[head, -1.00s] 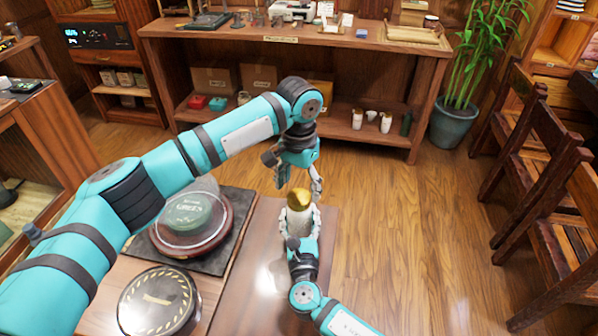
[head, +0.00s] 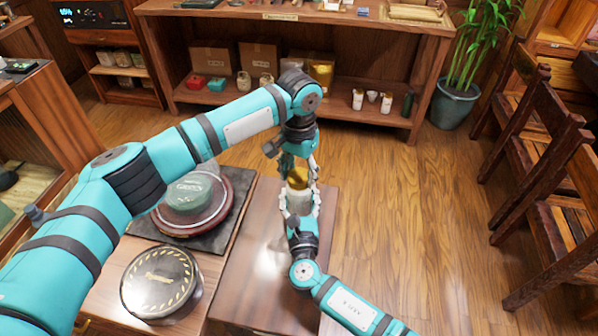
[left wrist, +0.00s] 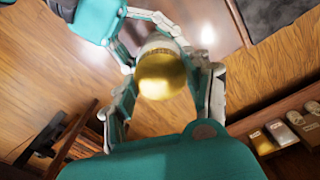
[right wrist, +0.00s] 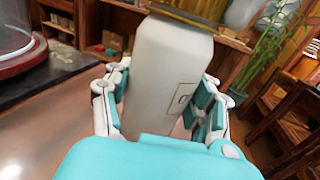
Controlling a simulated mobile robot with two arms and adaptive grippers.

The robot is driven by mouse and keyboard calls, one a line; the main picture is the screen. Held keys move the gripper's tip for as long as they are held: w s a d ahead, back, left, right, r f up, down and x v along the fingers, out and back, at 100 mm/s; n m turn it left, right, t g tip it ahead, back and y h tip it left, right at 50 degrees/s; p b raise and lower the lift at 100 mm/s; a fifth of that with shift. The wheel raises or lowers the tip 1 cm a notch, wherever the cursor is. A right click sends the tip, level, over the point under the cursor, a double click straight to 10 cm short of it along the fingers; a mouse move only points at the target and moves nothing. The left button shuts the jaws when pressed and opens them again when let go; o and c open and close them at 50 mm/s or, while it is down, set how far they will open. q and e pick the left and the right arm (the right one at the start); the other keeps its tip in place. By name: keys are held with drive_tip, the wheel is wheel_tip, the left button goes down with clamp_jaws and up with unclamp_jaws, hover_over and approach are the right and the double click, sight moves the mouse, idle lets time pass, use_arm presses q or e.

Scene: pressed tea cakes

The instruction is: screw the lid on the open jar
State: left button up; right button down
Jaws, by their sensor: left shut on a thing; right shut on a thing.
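The jar (head: 299,201) is white and upright over the small table, with the gold lid (head: 297,178) on its mouth. My left gripper (head: 298,174) reaches down from above and is shut on the lid. In the left wrist view the gold lid (left wrist: 161,76) sits between the fingers, with the white jar (left wrist: 160,42) partly hidden behind it. My right gripper (head: 300,212) is shut around the jar's body from the near side. In the right wrist view the jar (right wrist: 168,75) fills the grasp, and the lid's edge (right wrist: 190,10) shows at the top. How tightly the lid sits cannot be told.
A round tea cake tray under a glass dome (head: 190,200) stands left on a dark mat. A round black tin (head: 159,281) lies nearer. A wooden shelf unit (head: 290,60) stands behind, with white jars (head: 357,99) on its lower shelf. Wooden chairs (head: 540,170) are at right.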

use_arm(q)
drive_tip(key=shift+c, duration=0.7)
drive_tip(key=o, duration=1.4)
drive_tip(key=shift+r, duration=0.1)
wheel_tip(320, 180, up, 12)
drive_tip(key=shift+f, duration=0.1)
use_arm(e)
drive_tip(key=shift+c, duration=1.7)
unclamp_jaws()
